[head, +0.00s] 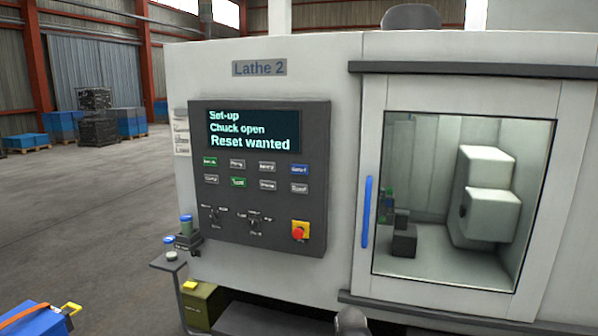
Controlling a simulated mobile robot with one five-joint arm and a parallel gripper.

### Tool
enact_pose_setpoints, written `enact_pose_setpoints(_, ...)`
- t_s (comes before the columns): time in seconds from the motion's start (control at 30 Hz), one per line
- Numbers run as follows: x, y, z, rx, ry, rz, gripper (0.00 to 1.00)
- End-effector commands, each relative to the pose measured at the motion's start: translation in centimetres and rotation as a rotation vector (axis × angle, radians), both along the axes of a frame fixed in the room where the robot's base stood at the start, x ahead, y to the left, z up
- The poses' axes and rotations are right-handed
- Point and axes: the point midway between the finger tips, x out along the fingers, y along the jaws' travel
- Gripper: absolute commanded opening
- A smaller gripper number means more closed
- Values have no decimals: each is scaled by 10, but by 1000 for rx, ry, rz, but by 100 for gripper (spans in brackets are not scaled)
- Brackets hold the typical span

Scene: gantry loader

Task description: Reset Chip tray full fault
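The lathe's control panel (258,222) is a dark plate on the front, left of the door. Its screen (252,131) reads "Set-up", "Chuck open", "Reset wanted"; it does not mention a chip tray. Below are two rows of small buttons: a blue button (300,169) ends the upper row, a green button (210,161) starts it, and another green button (238,182) is in the lower row. Their labels are too small to read surely. Switches (255,224) sit lower, with a red emergency stop (299,232) on yellow.
The name plate (259,68) reads "Lathe 2". The windowed door (367,110) with blue handle (367,212) looks closed. A small stand (168,264) with cups is left of the machine. A blue box (30,320) lies bottom left. Floor (90,200) at left is open.

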Motion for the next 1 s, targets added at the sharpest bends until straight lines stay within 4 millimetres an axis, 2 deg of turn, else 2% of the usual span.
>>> enact_pose_setpoints(0.03, 0, 0, 0, 0, 0, 0, 25)
enact_pose_setpoints(0.23, 0, 0, 0, 0, 0, 0, 0)
enact_pose_setpoints(1.0, 0, 0, 0, 0, 0, 0, 0)
